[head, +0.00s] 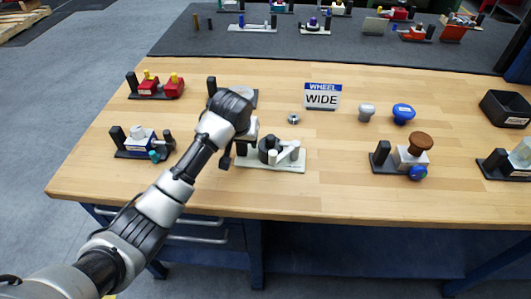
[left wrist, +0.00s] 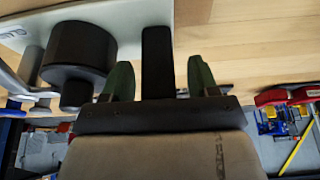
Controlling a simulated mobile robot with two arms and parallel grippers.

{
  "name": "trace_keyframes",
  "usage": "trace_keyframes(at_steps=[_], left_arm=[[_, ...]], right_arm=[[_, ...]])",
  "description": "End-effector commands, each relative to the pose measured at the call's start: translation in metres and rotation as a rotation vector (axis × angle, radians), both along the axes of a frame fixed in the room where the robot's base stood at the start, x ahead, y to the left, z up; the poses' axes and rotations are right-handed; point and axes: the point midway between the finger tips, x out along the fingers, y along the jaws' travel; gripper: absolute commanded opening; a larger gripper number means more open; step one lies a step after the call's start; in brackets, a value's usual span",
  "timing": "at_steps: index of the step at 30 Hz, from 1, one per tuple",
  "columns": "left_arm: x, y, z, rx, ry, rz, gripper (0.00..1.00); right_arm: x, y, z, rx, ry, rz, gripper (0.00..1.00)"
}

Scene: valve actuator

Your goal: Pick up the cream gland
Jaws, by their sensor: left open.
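A pale valve fixture has a light base plate (head: 285,167), a dark round body (head: 268,146) and a small cream cylinder (head: 272,157) at its front. I cannot tell for sure whether this cylinder is the cream gland. My left gripper (head: 242,147) is at the left end of this fixture, partly hidden by my own wrist. In the left wrist view its green fingers (left wrist: 160,80) are apart, with a dark upright post (left wrist: 157,50) showing between them; I cannot tell whether they touch it. A dark cylinder (left wrist: 80,50) stands beside them. My right gripper is not in view.
A "WHEEL WIDE" sign (head: 321,97) stands behind the fixture. A small metal part (head: 293,118), a pale knob (head: 367,110) and a blue knob (head: 403,113) stand on the wooden table (head: 330,190). Other fixtures stand left and right, with a black bin (head: 505,108) at right.

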Motion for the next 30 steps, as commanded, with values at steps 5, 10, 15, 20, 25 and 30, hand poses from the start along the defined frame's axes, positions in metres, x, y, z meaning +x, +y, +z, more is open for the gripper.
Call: trace_keyframes(at_steps=[5, 10, 15, 20, 25, 30], left_arm=[[0.0, 0.0, 0.0, 0.0, 0.0, 0.0, 0.53], [0.0, 0.0, 0.001, 0.0, 0.0, 0.0, 0.27], [0.0, 0.0, 0.001, 0.0, 0.0, 0.0, 0.01], [0.0, -0.001, 0.002, -0.002, -0.003, 0.0, 0.0], [0.001, -0.001, 0.005, -0.002, -0.004, 0.0, 0.0], [0.001, -0.001, 0.028, -0.004, -0.008, -0.001, 0.0]], right_arm=[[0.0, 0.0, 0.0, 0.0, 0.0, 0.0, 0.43], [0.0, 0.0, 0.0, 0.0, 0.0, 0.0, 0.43], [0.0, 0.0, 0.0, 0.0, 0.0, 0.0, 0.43], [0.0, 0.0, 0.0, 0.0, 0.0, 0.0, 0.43], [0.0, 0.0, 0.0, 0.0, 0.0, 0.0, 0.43], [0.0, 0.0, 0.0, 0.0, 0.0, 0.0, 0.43]])
